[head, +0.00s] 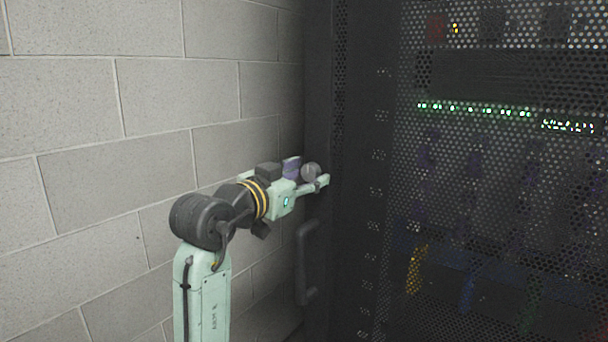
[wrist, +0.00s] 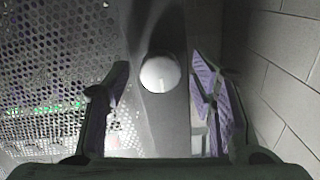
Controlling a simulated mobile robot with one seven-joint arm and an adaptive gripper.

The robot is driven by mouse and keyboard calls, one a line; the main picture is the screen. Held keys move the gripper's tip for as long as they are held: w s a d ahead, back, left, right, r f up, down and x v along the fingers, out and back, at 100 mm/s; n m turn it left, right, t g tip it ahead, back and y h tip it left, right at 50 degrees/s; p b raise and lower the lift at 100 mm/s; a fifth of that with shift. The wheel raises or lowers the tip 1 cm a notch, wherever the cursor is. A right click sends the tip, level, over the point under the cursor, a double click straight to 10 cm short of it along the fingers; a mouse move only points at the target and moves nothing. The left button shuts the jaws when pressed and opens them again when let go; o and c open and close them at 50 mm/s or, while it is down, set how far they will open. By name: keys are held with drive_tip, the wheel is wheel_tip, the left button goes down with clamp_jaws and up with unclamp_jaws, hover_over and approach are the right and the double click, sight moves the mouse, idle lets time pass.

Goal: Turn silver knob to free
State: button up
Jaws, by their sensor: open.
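The silver knob (head: 311,171) is a round grey-white knob on the dark edge of the rack door. In the wrist view the knob (wrist: 160,73) is centred ahead, on a grey vertical strip. My gripper (head: 307,179) is at the knob in the head view, with a finger below it. In the wrist view my gripper (wrist: 160,88) is open, one finger left and one right of the knob, with a gap on both sides. The purple finger pads show no contact with it. Any marking for free is not visible.
A perforated rack door (head: 480,180) with lit equipment and cables behind it fills the right side. A dark handle (head: 306,262) is below the knob. A grey block wall (head: 90,120) stands close on the left.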

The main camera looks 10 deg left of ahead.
drive_tip(key=shift+c, duration=0.3)
drive_tip(key=c, duration=1.1)
drive_tip(key=shift+b, duration=0.3)
drive_tip(key=m+b, duration=0.2)
drive_tip(key=m, duration=0.1)
drive_tip(key=shift+f, duration=0.15)
drive_tip(key=m+b, duration=0.4)
drive_tip(key=m, duration=0.1)
drive_tip(key=shift+m, duration=0.3)
drive_tip(key=m+b, duration=0.2)
drive_tip(key=m, duration=0.2)
drive_tip(key=shift+m, duration=0.3)
drive_tip(key=m+b, duration=0.1)
drive_tip(key=m, duration=0.3)
drive_tip(key=shift+m+b, duration=0.3)
drive_tip(key=shift+m, duration=0.1)
drive_tip(key=shift+r, duration=0.2)
